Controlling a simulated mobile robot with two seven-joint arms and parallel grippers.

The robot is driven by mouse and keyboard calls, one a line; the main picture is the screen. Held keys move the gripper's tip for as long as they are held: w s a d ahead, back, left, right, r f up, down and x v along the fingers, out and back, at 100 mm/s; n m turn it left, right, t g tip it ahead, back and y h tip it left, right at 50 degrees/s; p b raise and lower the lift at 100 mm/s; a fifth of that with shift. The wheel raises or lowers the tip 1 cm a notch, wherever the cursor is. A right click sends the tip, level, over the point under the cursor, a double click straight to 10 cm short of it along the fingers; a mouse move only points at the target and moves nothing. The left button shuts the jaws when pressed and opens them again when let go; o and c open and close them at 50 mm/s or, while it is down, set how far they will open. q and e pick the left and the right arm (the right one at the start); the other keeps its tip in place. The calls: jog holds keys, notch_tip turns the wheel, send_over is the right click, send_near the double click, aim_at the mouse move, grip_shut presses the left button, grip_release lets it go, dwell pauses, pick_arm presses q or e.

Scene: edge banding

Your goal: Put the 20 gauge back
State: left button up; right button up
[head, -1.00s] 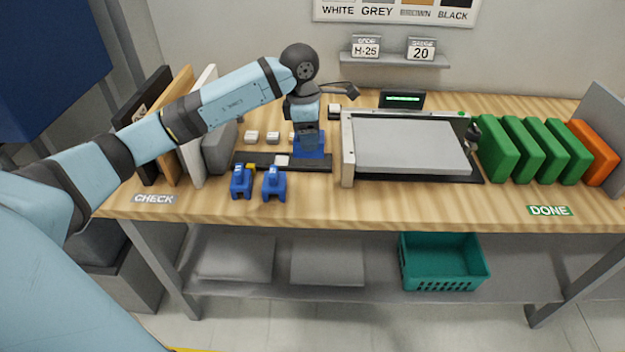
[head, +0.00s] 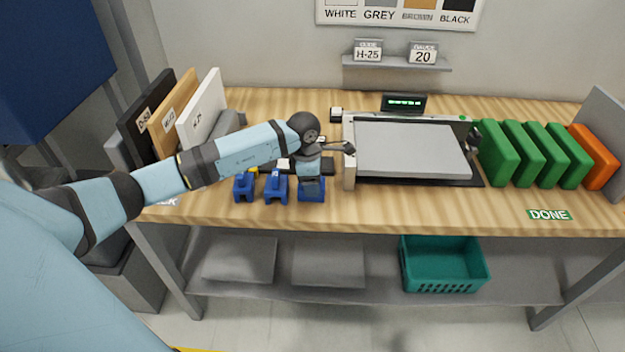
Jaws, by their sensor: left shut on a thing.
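My left gripper (head: 311,179) points down and is shut on a blue gauge block (head: 312,195) near the front left of the bench. The held block is in line with two similar blue gauges, one at the left (head: 244,189) and one in the middle (head: 276,189), just right of them. I cannot tell whether its underside touches the wood. No number is readable on the blue blocks. A small card reading 20 (head: 423,54) stands on the wall shelf. The dark strip (head: 320,166) behind the gauges is partly hidden by my left arm.
A grey panel (head: 412,150) lies in a frame right of the gripper. Green blocks (head: 497,153) and an orange one (head: 594,156) stand at right. Upright boards (head: 203,110) stand at left. The front wood (head: 400,206) is clear. A teal basket (head: 443,262) sits below.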

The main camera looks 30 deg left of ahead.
pick_arm(q)
jog(key=o, duration=1)
jog(key=shift+f, duration=0.1)
jog(key=shift+o, duration=0.2)
